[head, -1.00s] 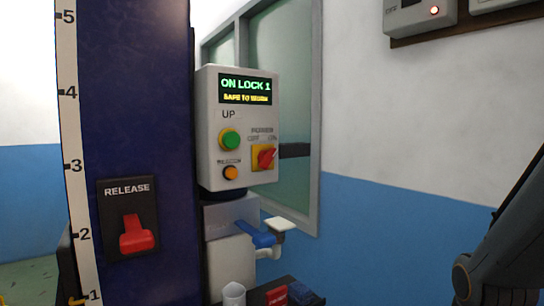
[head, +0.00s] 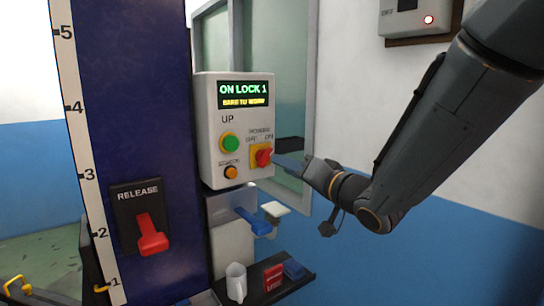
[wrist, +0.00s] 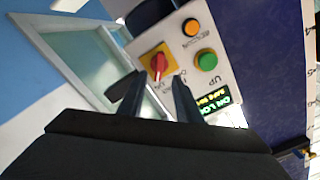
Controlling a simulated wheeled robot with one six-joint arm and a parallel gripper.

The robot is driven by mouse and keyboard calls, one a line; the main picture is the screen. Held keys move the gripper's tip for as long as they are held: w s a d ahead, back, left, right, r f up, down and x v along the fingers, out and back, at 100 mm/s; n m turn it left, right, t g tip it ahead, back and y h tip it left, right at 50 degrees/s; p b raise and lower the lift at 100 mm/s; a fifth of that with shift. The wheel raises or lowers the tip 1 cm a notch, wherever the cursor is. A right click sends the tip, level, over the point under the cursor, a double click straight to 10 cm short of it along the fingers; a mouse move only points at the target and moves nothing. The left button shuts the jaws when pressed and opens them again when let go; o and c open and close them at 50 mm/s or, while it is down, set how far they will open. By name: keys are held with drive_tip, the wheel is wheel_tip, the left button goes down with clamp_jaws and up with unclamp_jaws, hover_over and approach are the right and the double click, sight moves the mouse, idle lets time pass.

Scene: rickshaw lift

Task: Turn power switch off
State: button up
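The power switch (head: 263,157) is a red rotary knob on a yellow plate, low on the right of the grey control box (head: 204,130). Its handle points toward the ON label. In the wrist view the red knob (wrist: 159,64) is just beyond my fingertips. My gripper (head: 282,163) reaches in from the right, close to the knob. In the wrist view my gripper (wrist: 152,86) has its two fingers apart, with a gap between them. I cannot tell whether a finger touches the knob.
The box also has a green button (head: 229,143), an orange button (head: 231,172) and a lit display (head: 245,94). A red release lever (head: 151,235) is on the blue column (head: 130,100).

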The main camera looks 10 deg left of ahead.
sight(268, 159)
drive_tip(key=p+x, duration=0.2)
drive_tip(key=x, duration=0.4)
drive_tip(key=shift+w+a, duration=0.2)
drive_tip(key=shift+a, duration=0.05)
clamp_jaws()
